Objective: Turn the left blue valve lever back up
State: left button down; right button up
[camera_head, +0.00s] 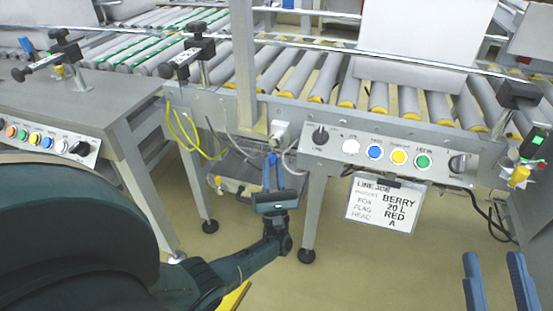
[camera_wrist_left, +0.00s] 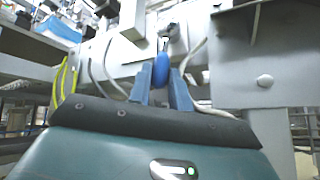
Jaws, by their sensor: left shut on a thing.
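The blue valve lever (camera_wrist_left: 161,68) shows in the left wrist view between the two blue fingers of my left gripper (camera_wrist_left: 161,88), below a grey fitting under the conveyor frame. My left gripper is shut on it. In the head view my left gripper (camera_head: 271,172) reaches up under the conveyor's front panel, and its fingers hide most of the lever. The lever's exact angle is hard to tell. My right gripper (camera_head: 497,282) is at the bottom right of the head view, its blue fingers wide apart and empty.
A button panel (camera_head: 386,155) is right of my left gripper, with a hanging sign (camera_head: 382,204) below it. A conveyor leg (camera_head: 313,210) stands close to its right. Yellow cables (camera_head: 190,135) and grey hoses hang nearby. Open floor (camera_head: 350,270) lies below.

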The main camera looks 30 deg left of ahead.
pick_arm(q)
jog(key=shift+d+n+g+y, duration=0.2)
jog(key=shift+n+g+y, duration=0.4)
jog(key=shift+n+g, duration=0.2)
pick_arm(e)
jog(key=shift+w+f, duration=0.2)
jog(key=shift+w, duration=0.2)
pick_arm(q)
jog(key=c, duration=1.3)
grip_release()
jog(key=shift+f, duration=0.1)
pick_arm(e)
jog(key=shift+f, duration=0.15)
